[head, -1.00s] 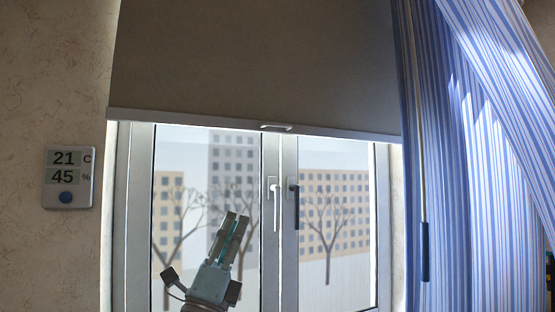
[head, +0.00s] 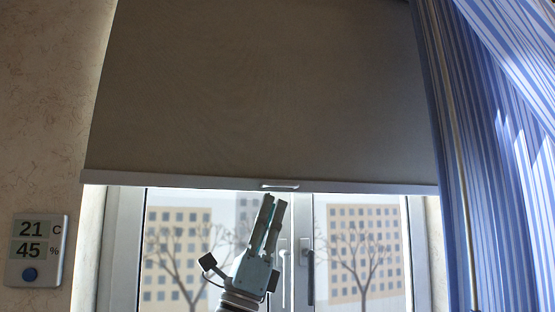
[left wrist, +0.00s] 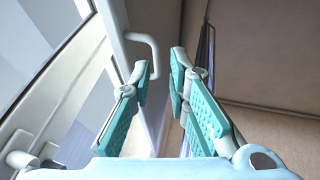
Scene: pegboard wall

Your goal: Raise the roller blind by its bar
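The brown roller blind (head: 260,90) is partly lowered over the window. Its pale bottom bar (head: 180,181) carries a small handle (head: 281,186) near the middle. My left gripper (head: 274,200) points up, with its fingertips just below the handle in the head view. In the left wrist view, the white looped handle (left wrist: 150,45) stands out from the bar (left wrist: 118,45), just ahead of the left fingertip. The fingers of my left gripper (left wrist: 161,62) are apart, with nothing held between the teal pads. My right gripper is not in view.
The window has two lever handles (head: 307,262) behind my gripper. A blue-striped curtain (head: 505,160) hangs at the right, with a thin cord or rod (head: 460,150) along its edge. A wall thermostat (head: 36,250) is at the left.

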